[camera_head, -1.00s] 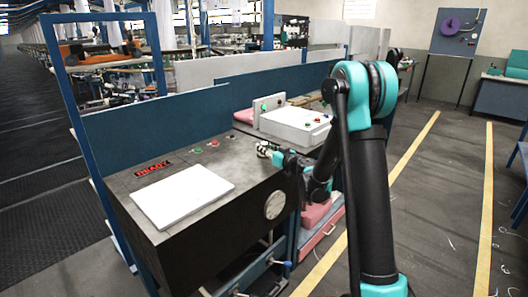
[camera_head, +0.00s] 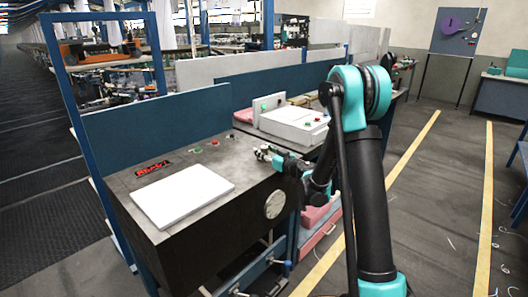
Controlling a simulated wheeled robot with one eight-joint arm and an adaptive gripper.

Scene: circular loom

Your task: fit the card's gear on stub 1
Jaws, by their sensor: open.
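My gripper (camera_head: 264,153) is small in the head view, above the right rear part of the dark machine top (camera_head: 226,159), near its right edge. It is open, and I see nothing between its fingers. I cannot make out a card, a gear or a numbered stub near it. A board (camera_head: 456,32) on a stand at the far back right carries a purple disc (camera_head: 452,25) and several small parts. I cannot tell whether these are the gears or stubs.
A white control box (camera_head: 294,124) stands behind my gripper. A blue frame and panel (camera_head: 160,116) bound the left. Floor with yellow lines is open right.

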